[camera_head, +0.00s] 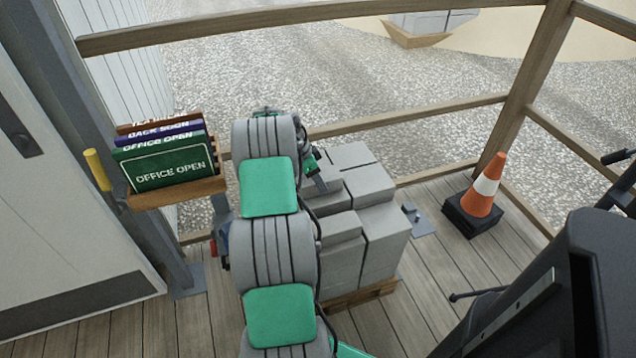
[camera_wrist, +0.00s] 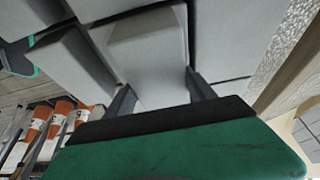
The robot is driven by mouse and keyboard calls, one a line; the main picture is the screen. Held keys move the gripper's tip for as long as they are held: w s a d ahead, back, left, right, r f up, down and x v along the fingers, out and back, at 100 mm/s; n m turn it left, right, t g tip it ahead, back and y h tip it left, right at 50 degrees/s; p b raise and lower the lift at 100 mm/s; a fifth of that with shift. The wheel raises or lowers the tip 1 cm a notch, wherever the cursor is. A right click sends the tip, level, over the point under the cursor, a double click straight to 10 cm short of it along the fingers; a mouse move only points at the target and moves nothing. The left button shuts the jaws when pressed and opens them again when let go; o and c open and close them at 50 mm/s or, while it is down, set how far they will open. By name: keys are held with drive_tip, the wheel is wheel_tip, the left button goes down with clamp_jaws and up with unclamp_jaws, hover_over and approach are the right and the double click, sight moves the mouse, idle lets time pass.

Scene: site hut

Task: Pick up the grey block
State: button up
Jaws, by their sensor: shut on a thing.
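The grey block (camera_wrist: 152,62) sits between the two dark fingers of my gripper (camera_wrist: 160,92) in the wrist view, one finger on each side. My gripper is shut on it. Other grey blocks of the same kind lie close around it. In the head view my gripper (camera_head: 317,174) is at the top left of the stack of grey blocks (camera_head: 380,235), partly behind my arm. My arm hides much of the stack's left side. I cannot tell whether the held block is clear of the blocks below.
The stack stands on a wooden pallet (camera_head: 362,294) on the plank deck. A sign rack (camera_head: 180,192) with an OFFICE OPEN sign (camera_head: 170,170) is left of my arm. A traffic cone (camera_head: 485,185) stands at the right. Wooden rails (camera_head: 420,117) run behind the stack.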

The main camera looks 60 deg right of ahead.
clamp_jaws()
drive_tip(key=shift+d+r, duration=0.1)
idle(0.3)
